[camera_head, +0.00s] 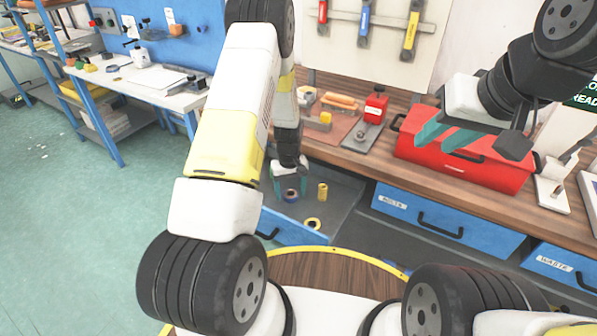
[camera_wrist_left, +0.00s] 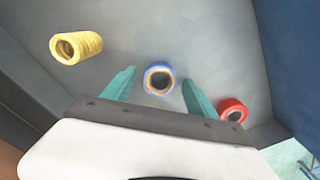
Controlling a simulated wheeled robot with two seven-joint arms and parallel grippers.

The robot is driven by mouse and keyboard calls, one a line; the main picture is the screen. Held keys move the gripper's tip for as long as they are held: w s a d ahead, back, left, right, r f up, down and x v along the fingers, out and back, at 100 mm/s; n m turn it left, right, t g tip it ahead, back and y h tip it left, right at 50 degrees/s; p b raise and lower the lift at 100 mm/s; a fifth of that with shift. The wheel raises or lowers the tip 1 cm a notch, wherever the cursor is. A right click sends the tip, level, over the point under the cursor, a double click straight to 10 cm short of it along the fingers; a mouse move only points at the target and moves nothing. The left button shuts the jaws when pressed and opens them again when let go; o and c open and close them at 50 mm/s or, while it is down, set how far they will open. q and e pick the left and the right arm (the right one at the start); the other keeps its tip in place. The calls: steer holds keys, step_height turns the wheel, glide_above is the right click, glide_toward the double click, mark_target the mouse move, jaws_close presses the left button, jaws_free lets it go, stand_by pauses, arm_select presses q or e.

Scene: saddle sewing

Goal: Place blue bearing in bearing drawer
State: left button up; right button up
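The blue bearing (camera_wrist_left: 159,79) is a blue ring with a tan inner rim. In the left wrist view it shows between my left gripper's teal fingertips, with a gap on each side, over the grey drawer floor. In the head view the blue bearing (camera_head: 291,195) shows below my left gripper (camera_head: 290,186), inside the open drawer (camera_head: 345,203). My left gripper (camera_wrist_left: 158,88) is open and points down into the drawer. My right gripper (camera_head: 445,135) has its teal fingers apart over the red toolbox, with nothing visible between them.
The drawer also holds a yellow cylinder (camera_head: 322,191), a yellow ring (camera_head: 312,223) and a red ring (camera_wrist_left: 233,112). The red toolbox (camera_head: 465,165) stands on the bench above closed blue drawers (camera_head: 445,222).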

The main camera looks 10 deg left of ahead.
arm_select(q)
step_height(320, 180, up, 23)
steer(key=s+t, duration=0.1)
steer(key=s, duration=0.2)
steer(key=s+d+r+m+t+h, duration=0.2)
steer(key=s+r+m+t, duration=0.3)
steer(key=s+r, duration=1.4)
steer(key=s, duration=0.3)
steer(key=shift+m, duration=0.3)
steer(key=shift+s+r, duration=0.1)
